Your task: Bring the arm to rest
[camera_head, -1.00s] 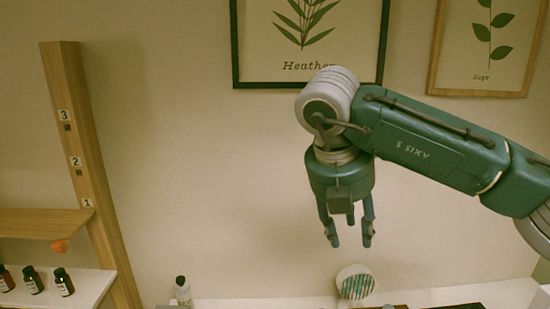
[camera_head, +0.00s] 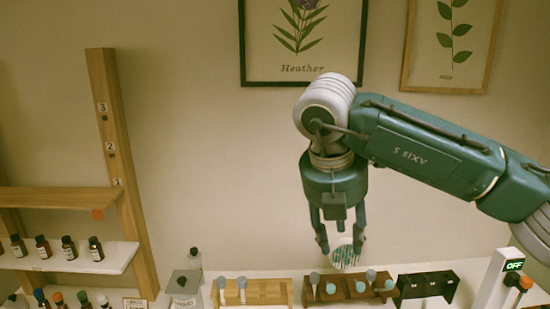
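My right gripper (camera_head: 341,246) hangs down from the green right arm (camera_head: 425,150) in the middle of the view. The gripper appears above the rack area of the counter. My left gripper does not show.
A pale wooden rack (camera_head: 262,293), a dark brown rack (camera_head: 350,292) and a black rack (camera_head: 426,287) stand on the counter below. A white post with an OFF display (camera_head: 514,265) stands at right.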

